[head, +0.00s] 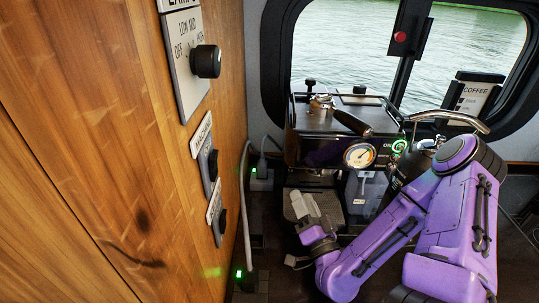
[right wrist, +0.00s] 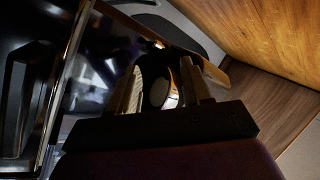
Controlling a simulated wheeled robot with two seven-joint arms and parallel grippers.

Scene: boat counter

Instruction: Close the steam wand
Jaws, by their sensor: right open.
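The coffee machine (head: 335,125) stands on the counter below the window, with a round gauge (head: 359,155) and a green-lit button (head: 398,146) on its front. A portafilter with a dark handle (head: 352,122) lies on its top. I cannot surely pick out the steam wand or its control; a small dark knob (head: 310,84) stands at the top left. My right gripper (head: 296,232) is open, low in front of the machine's left side. In the right wrist view, a dark rounded thing with a paler oval face (right wrist: 160,92) shows between the fingers (right wrist: 162,90); contact is unclear. My left gripper is out of view.
A wooden wall panel (head: 90,130) with a black dial (head: 206,61) and switches (head: 217,220) runs along the left. A dark kettle-like vessel with a curved metal handle (head: 452,115) stands right of the machine.

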